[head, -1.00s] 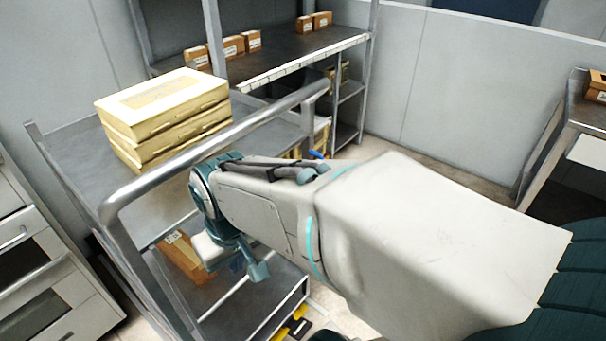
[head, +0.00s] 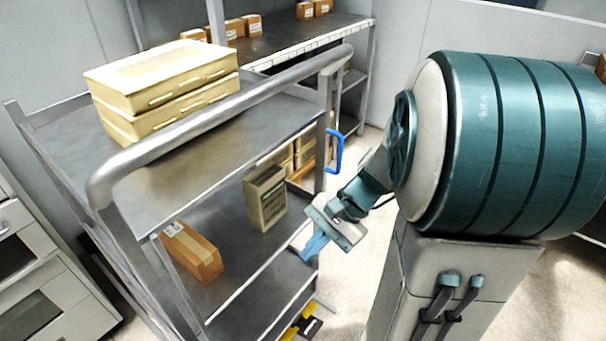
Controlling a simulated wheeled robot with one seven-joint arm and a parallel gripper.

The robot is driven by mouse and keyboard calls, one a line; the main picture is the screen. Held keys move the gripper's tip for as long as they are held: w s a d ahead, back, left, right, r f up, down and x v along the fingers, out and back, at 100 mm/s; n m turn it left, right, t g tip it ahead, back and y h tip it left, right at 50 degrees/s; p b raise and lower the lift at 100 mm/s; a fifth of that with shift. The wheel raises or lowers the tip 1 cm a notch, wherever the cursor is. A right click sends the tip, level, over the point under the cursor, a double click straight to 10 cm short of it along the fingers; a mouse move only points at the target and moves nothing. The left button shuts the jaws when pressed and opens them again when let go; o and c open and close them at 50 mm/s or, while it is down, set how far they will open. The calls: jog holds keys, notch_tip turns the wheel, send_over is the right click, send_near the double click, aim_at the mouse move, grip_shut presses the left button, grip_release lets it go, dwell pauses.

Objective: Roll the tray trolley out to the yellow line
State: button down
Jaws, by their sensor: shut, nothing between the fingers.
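The tray trolley (head: 110,190) is a grey metal cart with a thick tubular push bar (head: 215,105) along its near side. Cream boxes (head: 165,88) are stacked on its top deck, and a brown carton (head: 192,252) and a pale box (head: 265,197) stand on a lower deck. My gripper (head: 310,248) is shut and empty, pointing down and left beside the trolley's near right side. It is below and apart from the push bar; whether it touches the lower deck's edge is unclear. A yellow and black patch (head: 302,325) shows at the bottom; I cannot tell whether it is the yellow line.
A metal shelf rack (head: 290,42) with small brown boxes stands behind the trolley. A blue loop handle (head: 336,150) shows by the trolley's right post. A drawer cabinet (head: 55,300) stands close on the left.

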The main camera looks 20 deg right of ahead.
jog(key=w+d+f+m+t+y+b, duration=0.1)
jog(key=w+d+f+m+t+b, duration=0.2)
jog(key=d+f+m+t, duration=0.25)
jog(key=w+d+f+m+t+y+b, duration=0.1)
jog(key=w+d+f+m+t+b, duration=0.15)
jog(key=d+m+t, duration=0.4)
jog(key=w+d+f+m+t+b, duration=0.3)
jog(key=d+m, duration=0.3)
jog(key=d, duration=0.3)
jog(key=b+x, duration=0.4)
jog(key=x, duration=0.9)
jog(key=shift+w+a+r, duration=0.2)
jog(key=shift+r, duration=0.05)
jog(key=shift+w, duration=0.1)
